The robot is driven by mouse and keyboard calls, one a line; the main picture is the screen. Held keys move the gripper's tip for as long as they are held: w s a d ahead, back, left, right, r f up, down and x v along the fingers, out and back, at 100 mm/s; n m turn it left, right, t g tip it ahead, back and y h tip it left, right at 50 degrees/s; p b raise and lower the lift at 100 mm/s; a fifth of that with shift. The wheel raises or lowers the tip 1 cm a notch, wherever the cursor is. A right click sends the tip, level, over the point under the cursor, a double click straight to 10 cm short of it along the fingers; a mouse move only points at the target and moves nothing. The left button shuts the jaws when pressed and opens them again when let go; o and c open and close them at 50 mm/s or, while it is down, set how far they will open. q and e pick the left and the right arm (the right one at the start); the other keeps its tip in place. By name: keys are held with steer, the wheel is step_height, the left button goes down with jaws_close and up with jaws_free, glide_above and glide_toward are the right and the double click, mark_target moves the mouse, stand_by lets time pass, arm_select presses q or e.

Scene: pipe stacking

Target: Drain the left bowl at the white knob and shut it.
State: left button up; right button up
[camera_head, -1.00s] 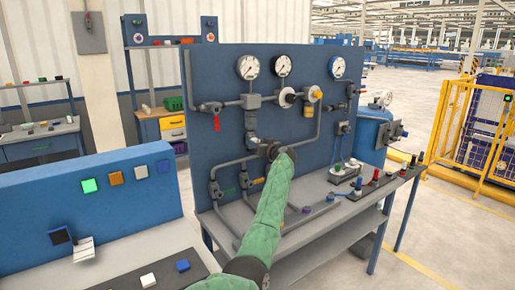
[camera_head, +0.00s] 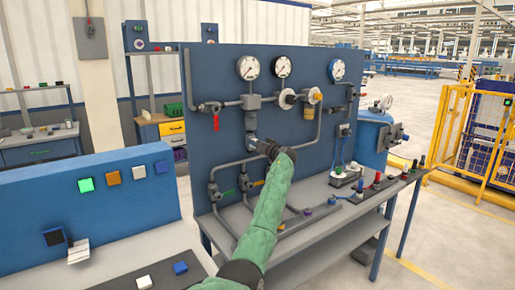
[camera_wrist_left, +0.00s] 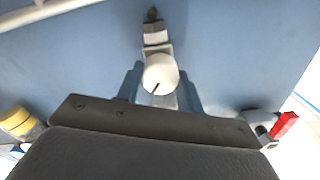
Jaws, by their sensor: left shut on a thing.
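The left bowl (camera_head: 251,121) hangs under a grey block on the blue panel's upper left. My left gripper (camera_head: 258,146), at the end of the green-sleeved arm, is at the foot of this bowl. The gripper is shut on this knob. In the head view the gripper hides the knob. I cannot tell whether the drain is open or whether liquid is in the bowl. My right gripper is not in view.
A valve with a red lever (camera_head: 216,122) is left of the bowl, and a yellow-brown bowl (camera_head: 308,116) is to its right. Grey pipes and gauges (camera_head: 248,68) surround them. The bench top (camera_head: 318,190) juts out below, with small fittings on its right part.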

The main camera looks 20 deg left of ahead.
arm_select(q)
steer(key=m, duration=1)
steer(key=shift+b, duration=0.4)
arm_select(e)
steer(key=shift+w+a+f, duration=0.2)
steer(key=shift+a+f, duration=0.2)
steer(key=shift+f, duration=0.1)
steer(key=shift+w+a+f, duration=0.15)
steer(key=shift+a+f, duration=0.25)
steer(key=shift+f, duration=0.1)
arm_select(q)
steer(key=shift+f+m, duration=0.1)
steer(key=shift+m, duration=0.2)
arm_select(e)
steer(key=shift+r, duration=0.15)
arm_select(q)
steer(key=o, duration=1)
steer(key=shift+w, duration=0.1)
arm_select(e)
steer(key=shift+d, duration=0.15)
arm_select(q)
steer(key=shift+d, duration=0.1)
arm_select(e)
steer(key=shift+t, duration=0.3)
